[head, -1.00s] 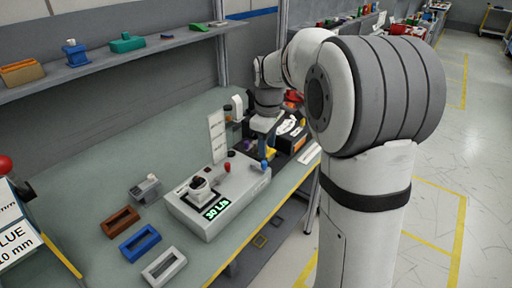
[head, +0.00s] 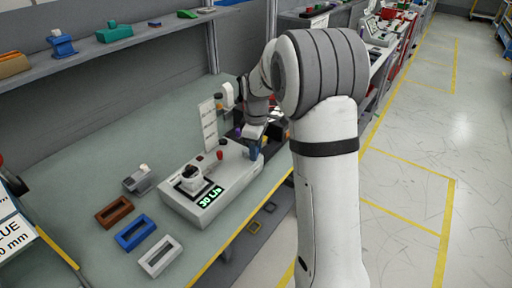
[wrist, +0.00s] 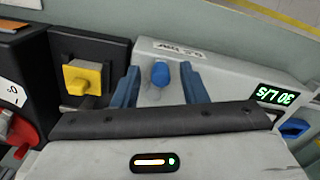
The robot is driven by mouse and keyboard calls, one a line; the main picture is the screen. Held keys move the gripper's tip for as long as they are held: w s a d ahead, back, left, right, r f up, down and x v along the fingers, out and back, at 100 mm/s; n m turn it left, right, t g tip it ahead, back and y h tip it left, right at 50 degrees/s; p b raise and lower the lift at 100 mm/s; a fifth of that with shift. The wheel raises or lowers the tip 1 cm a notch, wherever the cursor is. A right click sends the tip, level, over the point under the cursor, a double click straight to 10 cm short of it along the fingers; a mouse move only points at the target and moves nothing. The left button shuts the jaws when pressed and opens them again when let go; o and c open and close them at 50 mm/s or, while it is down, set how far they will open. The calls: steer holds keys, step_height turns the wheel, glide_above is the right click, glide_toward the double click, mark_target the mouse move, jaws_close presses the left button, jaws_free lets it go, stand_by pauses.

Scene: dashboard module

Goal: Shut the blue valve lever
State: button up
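The grey dashboard module (head: 178,207) sits on the bench, with a lit green display reading 30 L/s; the display also shows in the wrist view (wrist: 274,96). In the wrist view the blue valve lever (wrist: 160,74) stands on the module's top face. My gripper (wrist: 160,82) is open, with one blue finger on each side of the lever. Gaps show between the lever and both fingers. In the head view my gripper (head: 255,150) is at the module's far right end, where it hides the lever.
A black box with a yellow handle (wrist: 87,77) and a red part (wrist: 20,135) stand left in the wrist view. Brown (head: 114,211), blue (head: 135,233) and white (head: 160,256) frames lie near the module. A white label panel (head: 208,126) stands behind it.

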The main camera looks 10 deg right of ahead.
jaws_close()
stand_by(0.3)
steer(key=shift+a, duration=0.1)
steer(key=m, duration=0.1)
steer(key=a+m, duration=0.1)
steer(key=m, duration=0.1)
steer(key=shift+s+m+b, duration=0.3)
steer(key=shift+s, duration=0.05)
steer(key=m, duration=0.1)
steer(key=a+m, duration=0.1)
steer(key=m, duration=0.1)
steer(key=shift+s+a+m, duration=0.15)
steer(key=shift+a+m, duration=0.05)
steer(key=shift+m, duration=0.1)
steer(key=m, duration=0.1)
steer(key=a+m, duration=0.1)
steer(key=m, duration=0.1)
steer(key=a+m, duration=0.1)
steer(key=m, duration=0.1)
steer(key=shift+w, duration=0.2)
steer(key=shift+w+a+m, duration=0.2)
steer(key=shift+a+m, duration=0.05)
steer(key=shift+m, duration=0.7)
steer(key=shift+w+a+m, duration=0.15)
steer(key=shift+a+m, duration=0.05)
steer(key=shift+m, duration=0.7)
steer(key=shift+w+a+m, duration=0.2)
steer(key=shift+a+m, duration=0.05)
steer(key=shift+m, duration=0.7)
